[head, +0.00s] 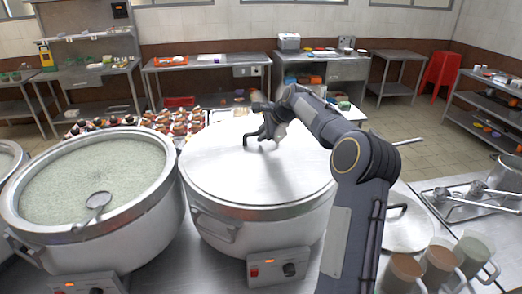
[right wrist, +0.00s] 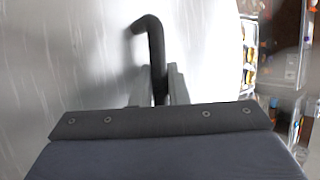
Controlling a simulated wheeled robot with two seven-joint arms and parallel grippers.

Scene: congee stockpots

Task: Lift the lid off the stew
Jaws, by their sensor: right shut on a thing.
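The lidded stockpot (head: 222,232) stands in the middle of the head view. Its wide metal lid (head: 215,170) covers the top and looks flat on the rim. My right gripper (head: 264,137) is over the lid at its dark bent handle (head: 247,139). In the right wrist view, the handle (right wrist: 152,40) runs down between the two fingers (right wrist: 158,88), and the gripper is shut on it. The lid surface (right wrist: 60,50) fills the left of that view. The pot's contents are hidden. My left gripper is not in view.
An open pot of pale congee (head: 85,180) with a ladle (head: 97,203) stands at left. At right are another lid (head: 408,228), several mugs (head: 440,262) and a tray with ladles (head: 465,195). Trays of small items (head: 178,124) sit behind the pots.

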